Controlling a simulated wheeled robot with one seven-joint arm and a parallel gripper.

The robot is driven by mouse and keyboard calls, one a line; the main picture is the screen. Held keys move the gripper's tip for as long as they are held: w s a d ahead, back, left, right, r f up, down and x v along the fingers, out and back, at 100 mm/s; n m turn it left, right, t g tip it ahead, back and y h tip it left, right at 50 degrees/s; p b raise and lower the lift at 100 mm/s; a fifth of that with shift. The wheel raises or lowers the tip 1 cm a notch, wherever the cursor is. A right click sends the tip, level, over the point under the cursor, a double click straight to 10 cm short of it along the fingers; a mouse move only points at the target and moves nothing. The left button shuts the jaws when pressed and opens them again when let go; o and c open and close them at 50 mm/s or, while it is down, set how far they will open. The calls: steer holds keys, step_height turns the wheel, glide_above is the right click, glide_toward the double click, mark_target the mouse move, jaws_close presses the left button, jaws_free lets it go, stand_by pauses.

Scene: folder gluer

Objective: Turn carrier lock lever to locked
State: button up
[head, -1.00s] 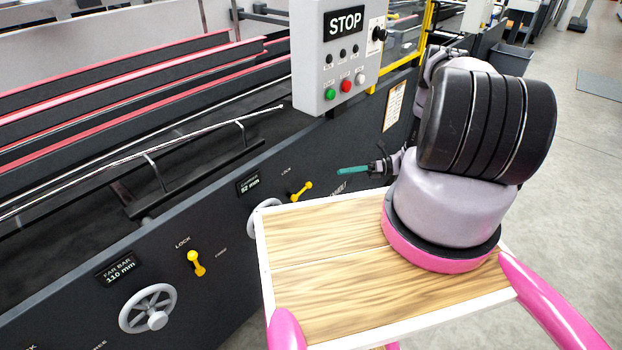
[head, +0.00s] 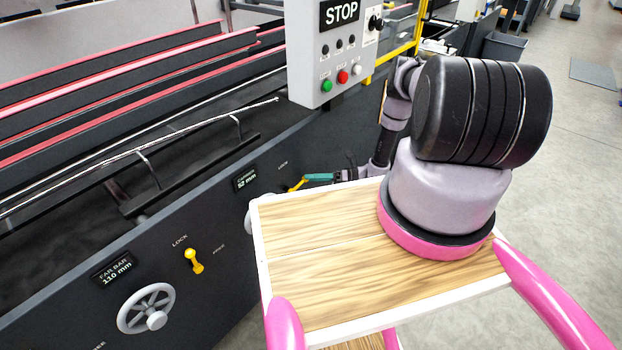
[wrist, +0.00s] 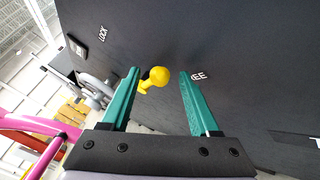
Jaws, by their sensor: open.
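I cannot tell whether a finger touches the lever. The LOCK label (wrist: 102,33) is at upper left and the partly hidden FREE label (wrist: 199,76) is by the right fingertip.
A second yellow lever (head: 193,261) and a handwheel (head: 147,309) are to the left on the panel. Another handwheel (head: 249,216) is partly hidden behind my wooden top. The grey STOP control box (head: 335,55) stands above the panel.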

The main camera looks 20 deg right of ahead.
steer(key=shift+a, duration=0.25)
jaws_close()
stand_by(1.4)
